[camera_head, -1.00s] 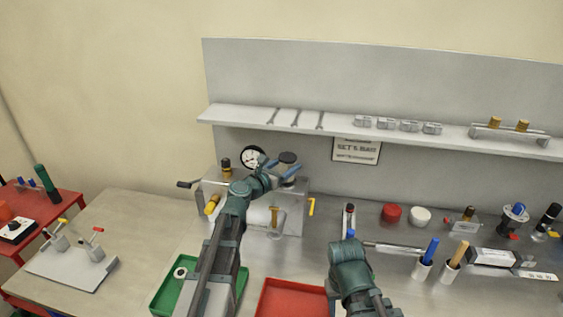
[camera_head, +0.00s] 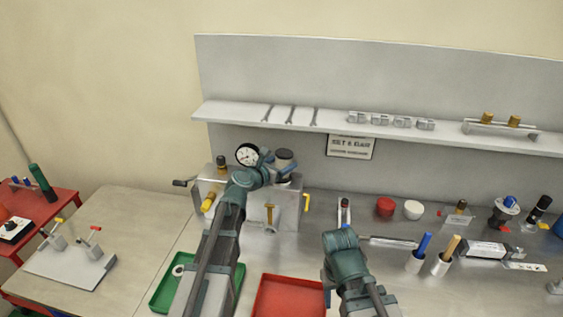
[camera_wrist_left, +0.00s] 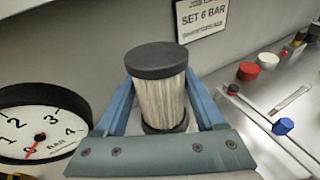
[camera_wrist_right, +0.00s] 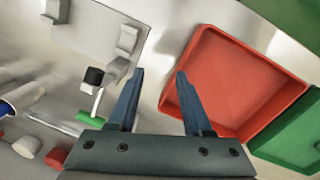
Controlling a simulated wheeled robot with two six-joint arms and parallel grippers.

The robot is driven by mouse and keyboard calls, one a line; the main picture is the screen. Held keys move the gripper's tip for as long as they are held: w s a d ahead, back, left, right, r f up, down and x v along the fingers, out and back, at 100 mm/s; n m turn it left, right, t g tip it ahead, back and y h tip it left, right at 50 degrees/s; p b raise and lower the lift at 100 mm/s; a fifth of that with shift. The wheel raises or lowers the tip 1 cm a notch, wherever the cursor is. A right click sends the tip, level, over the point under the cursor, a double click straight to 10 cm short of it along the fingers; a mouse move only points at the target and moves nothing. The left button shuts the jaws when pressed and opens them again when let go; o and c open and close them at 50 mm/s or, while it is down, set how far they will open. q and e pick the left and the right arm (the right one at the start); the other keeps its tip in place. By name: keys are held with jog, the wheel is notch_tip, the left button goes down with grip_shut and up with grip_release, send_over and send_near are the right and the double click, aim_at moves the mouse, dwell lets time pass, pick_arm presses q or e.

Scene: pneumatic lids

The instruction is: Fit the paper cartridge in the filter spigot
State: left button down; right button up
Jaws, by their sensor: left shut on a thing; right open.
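The paper cartridge (camera_wrist_left: 158,95) is a pale pleated cylinder with dark end caps. My left gripper (camera_wrist_left: 160,85) is shut on it, with one blue finger on each side. In the head view the cartridge (camera_head: 285,160) stands roughly upright at the right end of the grey manifold block (camera_head: 289,208), beside the gauge. The filter spigot is hidden, so I cannot tell whether the cartridge touches it. My right gripper (camera_wrist_right: 160,75) is open and empty. In the head view it is low over the bench, near the red tray.
A pressure gauge (camera_head: 247,154) stands left of the cartridge, close to my left gripper. A red tray (camera_wrist_right: 240,85) and a green tray (camera_head: 160,293) lie at the front. Red (camera_head: 385,207) and white (camera_head: 413,209) caps stand to the right. A shelf (camera_head: 340,122) runs behind.

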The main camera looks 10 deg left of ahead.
pick_arm(q)
jog(key=shift+w+d+r+g+y+p, duration=0.1)
jog(key=shift+w+d+g+y+p, duration=0.35)
jog(key=shift+p, duration=0.85)
pick_arm(e)
jog(key=shift+r, duration=1.45)
pick_arm(q)
jog(key=shift+w+d+g, duration=0.2)
jog(key=shift+g, duration=0.05)
pick_arm(e)
jog(key=shift+r, duration=0.15)
pick_arm(q)
jog(key=shift+s+a+f+t+h+b, duration=0.25)
jog(key=shift+t+h+b, duration=0.4)
jog(key=shift+b, duration=0.75)
pick_arm(e)
jog(key=shift+w+f, duration=0.1)
jog(key=shift+f, duration=1.5)
pick_arm(q)
jog(key=shift+a+n+b, duration=0.1)
jog(key=shift+n+b, duration=0.2)
pick_arm(e)
jog(key=shift+d+f, duration=0.1)
jog(key=shift+f, duration=0.2)
pick_arm(q)
jog(key=shift+a+r+t+b, duration=0.1)
jog(key=shift+a+t+b, duration=0.25)
jog(key=shift+b, duration=0.1)
pick_arm(e)
jog(key=shift+f, duration=0.45)
